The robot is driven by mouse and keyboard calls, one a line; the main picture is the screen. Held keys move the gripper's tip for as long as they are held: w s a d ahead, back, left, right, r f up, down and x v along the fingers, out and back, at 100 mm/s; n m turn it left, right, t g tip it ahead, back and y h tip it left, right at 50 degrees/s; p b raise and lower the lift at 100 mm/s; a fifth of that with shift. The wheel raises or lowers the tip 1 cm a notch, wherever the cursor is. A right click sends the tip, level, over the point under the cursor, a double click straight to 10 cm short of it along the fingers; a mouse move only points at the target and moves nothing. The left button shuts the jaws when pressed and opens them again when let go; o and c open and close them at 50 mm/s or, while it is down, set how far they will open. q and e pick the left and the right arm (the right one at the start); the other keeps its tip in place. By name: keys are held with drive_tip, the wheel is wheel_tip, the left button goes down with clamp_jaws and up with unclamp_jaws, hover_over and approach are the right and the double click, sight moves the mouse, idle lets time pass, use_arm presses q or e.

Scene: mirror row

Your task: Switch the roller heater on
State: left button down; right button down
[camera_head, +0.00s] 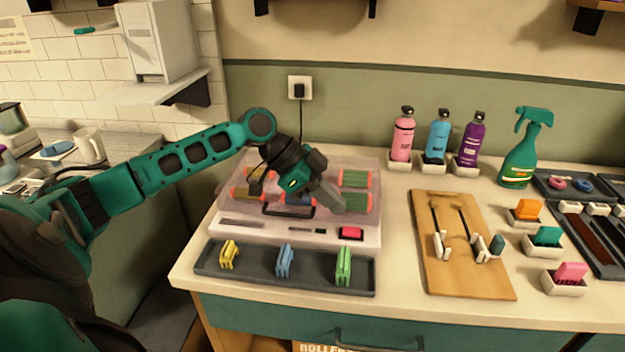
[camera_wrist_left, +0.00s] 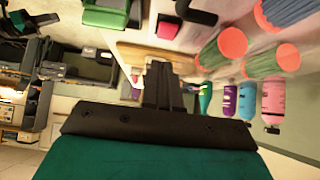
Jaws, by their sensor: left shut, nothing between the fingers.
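The roller heater (camera_head: 232,228) is a pale box with a clear lid on the counter, its cord running up to a wall socket. Green and yellow rollers with red ends show under the lid. A red switch (camera_head: 350,233) is on its front panel at right; it also shows in the left wrist view (camera_wrist_left: 168,27). My left gripper (camera_head: 338,204) is shut and empty, above the heater's right half, behind and a little above the switch, apparently apart from it. Its shut fingers also show in the left wrist view (camera_wrist_left: 160,78). My right gripper is not in view.
A dark tray (camera_head: 312,282) with yellow, blue and green clips lies in front of the heater. A wooden board (camera_head: 460,275) with small tools lies to the right. Bottles (camera_head: 438,140) and a green spray bottle (camera_head: 522,155) stand behind. Small holders (camera_head: 565,285) stand at right.

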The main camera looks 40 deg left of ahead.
sight(348, 231)
use_arm(q)
drive_tip(key=shift+w+d+f, duration=0.1)
drive_tip(key=shift+d+f, duration=0.05)
drive_tip(key=shift+f, duration=1.05)
drive_tip(key=shift+w+d+f, duration=0.1)
drive_tip(key=shift+d+f, duration=0.05)
drive_tip(key=shift+f, duration=1)
drive_tip(key=shift+s+a+f, duration=0.15)
drive_tip(key=shift+s+f, duration=0.05)
drive_tip(key=shift+f, duration=0.5)
drive_tip(key=shift+r, duration=0.1)
drive_tip(key=shift+r+p, duration=0.6)
drive_tip(key=shift+p, duration=0.1)
drive_tip(key=shift+r, duration=0.15)
drive_tip(key=shift+w, duration=0.1)
